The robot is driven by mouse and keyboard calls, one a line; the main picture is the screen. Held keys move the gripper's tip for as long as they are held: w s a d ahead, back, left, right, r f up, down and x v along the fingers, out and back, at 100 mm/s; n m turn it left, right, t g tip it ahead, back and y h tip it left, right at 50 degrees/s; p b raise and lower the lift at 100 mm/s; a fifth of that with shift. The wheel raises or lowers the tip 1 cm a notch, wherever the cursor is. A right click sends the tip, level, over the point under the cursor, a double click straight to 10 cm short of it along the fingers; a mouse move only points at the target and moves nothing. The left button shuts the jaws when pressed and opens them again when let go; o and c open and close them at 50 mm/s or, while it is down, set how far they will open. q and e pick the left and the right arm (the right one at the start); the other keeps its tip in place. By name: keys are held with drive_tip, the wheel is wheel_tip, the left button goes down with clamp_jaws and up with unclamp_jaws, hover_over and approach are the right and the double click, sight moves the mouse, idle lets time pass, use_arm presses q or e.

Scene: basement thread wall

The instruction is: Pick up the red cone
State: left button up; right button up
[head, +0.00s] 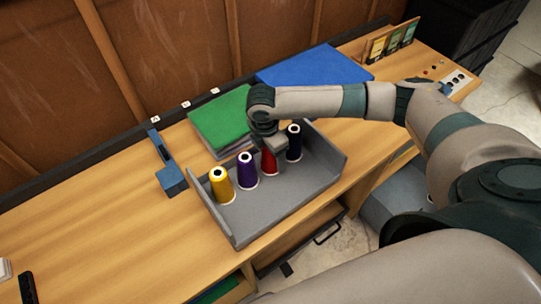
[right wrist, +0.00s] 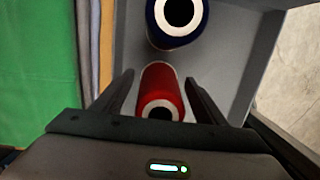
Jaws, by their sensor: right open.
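The red cone (head: 268,161) stands in a grey tray (head: 262,208) on the wooden bench, between a purple cone (head: 247,171) and a dark blue cone (head: 294,142). My right gripper (head: 276,157) is above it and hides its top in the head view. In the right wrist view the red cone (right wrist: 162,88) lies between the two open fingers of my right gripper (right wrist: 157,85), with gaps at its sides. The dark blue cone (right wrist: 175,20) is just beyond the fingertips. My left gripper is not in view.
A yellow cone (head: 221,185) stands at the tray's left end. Green folded cloth (head: 221,118) lies behind the tray and blue cloth (head: 312,70) lies farther back. A blue tool (head: 168,166) is left of the tray. The bench's left part is mostly clear.

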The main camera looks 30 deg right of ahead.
drive_tip(key=c, duration=1.3)
drive_tip(key=shift+r, duration=0.1)
wheel_tip(320, 180, up, 10)
drive_tip(key=shift+f+b, duration=0.1)
drive_tip(key=shift+b, duration=1.05)
